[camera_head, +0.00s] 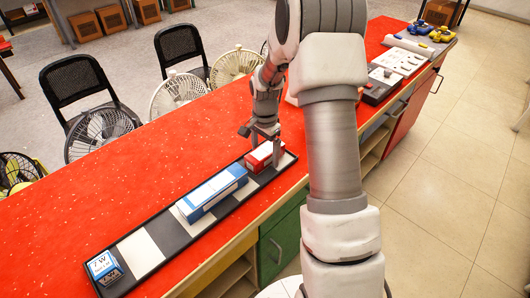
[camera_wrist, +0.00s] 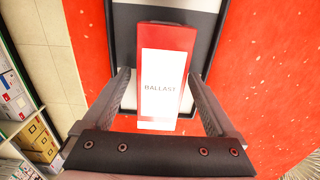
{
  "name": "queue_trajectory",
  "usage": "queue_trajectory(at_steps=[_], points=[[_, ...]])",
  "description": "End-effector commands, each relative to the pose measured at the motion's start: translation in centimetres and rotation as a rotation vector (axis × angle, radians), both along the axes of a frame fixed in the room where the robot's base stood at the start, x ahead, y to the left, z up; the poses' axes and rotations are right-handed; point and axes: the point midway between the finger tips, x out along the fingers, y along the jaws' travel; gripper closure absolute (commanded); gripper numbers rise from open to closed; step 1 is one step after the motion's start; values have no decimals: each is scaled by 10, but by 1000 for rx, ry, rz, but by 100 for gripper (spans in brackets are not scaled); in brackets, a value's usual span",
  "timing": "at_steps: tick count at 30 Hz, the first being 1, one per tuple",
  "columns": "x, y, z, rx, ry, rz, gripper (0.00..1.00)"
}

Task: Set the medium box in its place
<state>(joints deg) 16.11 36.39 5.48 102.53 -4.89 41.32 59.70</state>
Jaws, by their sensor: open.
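A red box (camera_head: 264,156) with a white label sits at the right end of a long black-and-white tray (camera_head: 141,251) on the red counter. In the wrist view the red box (camera_wrist: 174,38) reads "BALLAST" and lies between my fingers. My gripper (camera_head: 260,134) is open over it, with one finger on each side in the wrist view (camera_wrist: 159,80). I cannot tell whether the fingers touch it. A longer blue-and-white box (camera_head: 213,193) lies mid-tray. A small blue-and-white box (camera_head: 104,267) marked "7 W" stands at the left end. By size, the red box looks like the medium one.
The red counter (camera_head: 140,187) is clear left of the tray. Black chairs (camera_head: 76,83) and several fans (camera_head: 98,133) stand behind it. More trays and parts (camera_head: 398,60) lie at the far right, partly behind my arm.

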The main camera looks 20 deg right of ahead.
Motion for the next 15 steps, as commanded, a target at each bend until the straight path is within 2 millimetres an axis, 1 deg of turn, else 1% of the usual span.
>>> queue_trajectory(at_steps=[5, 9, 12, 15], points=[[1, 0, 31, -2, -4, 1, 8], [1, 0, 64, -2, -6, 0, 8], [1, 0, 84, -1, -5, -1, 8], [1, 0, 101, -2, -4, 1, 8]])
